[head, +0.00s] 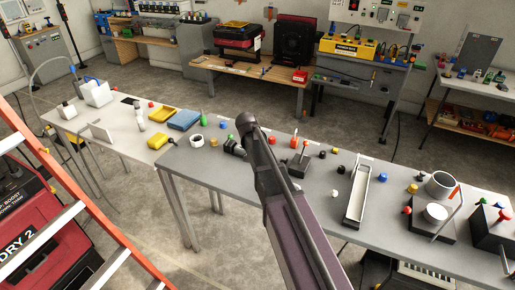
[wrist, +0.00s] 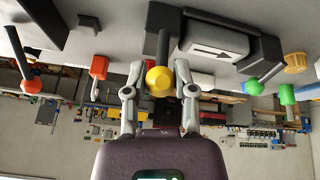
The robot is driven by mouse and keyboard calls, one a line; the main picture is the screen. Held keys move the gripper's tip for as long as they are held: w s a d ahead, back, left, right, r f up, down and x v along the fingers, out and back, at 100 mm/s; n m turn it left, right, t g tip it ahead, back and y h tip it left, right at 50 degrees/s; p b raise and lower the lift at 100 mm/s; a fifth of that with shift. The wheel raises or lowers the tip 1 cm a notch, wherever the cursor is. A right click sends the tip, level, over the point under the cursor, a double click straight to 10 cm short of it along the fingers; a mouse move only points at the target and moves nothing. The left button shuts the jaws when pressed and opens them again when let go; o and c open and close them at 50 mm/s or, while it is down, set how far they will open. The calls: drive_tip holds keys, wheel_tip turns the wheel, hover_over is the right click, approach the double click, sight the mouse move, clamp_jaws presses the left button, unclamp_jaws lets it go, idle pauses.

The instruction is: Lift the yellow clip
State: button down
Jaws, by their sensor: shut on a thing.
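In the wrist view, which shows the scene upside down, a yellow round knob (wrist: 159,82) with a dark stalk (wrist: 164,46) sits between my fingers. It is the only yellow thing at the gripper; a clip shape cannot be made out. My gripper (wrist: 157,68) is shut on it, one finger on each side. The stalk runs to the grey tabletop beside a black and grey fixture (wrist: 215,42); whether it is attached or clear of the top, I cannot tell. In the head view my own arm hides the fingers and the held piece.
A black fixture (head: 232,145) stands close left of my arm. An orange ladder (head: 60,180) stands at the left.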

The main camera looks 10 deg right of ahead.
drive_tip(key=shift+s, duration=0.1)
drive_tip(key=shift+c, duration=2.1)
unclamp_jaws()
drive_tip(key=shift+w, duration=0.2)
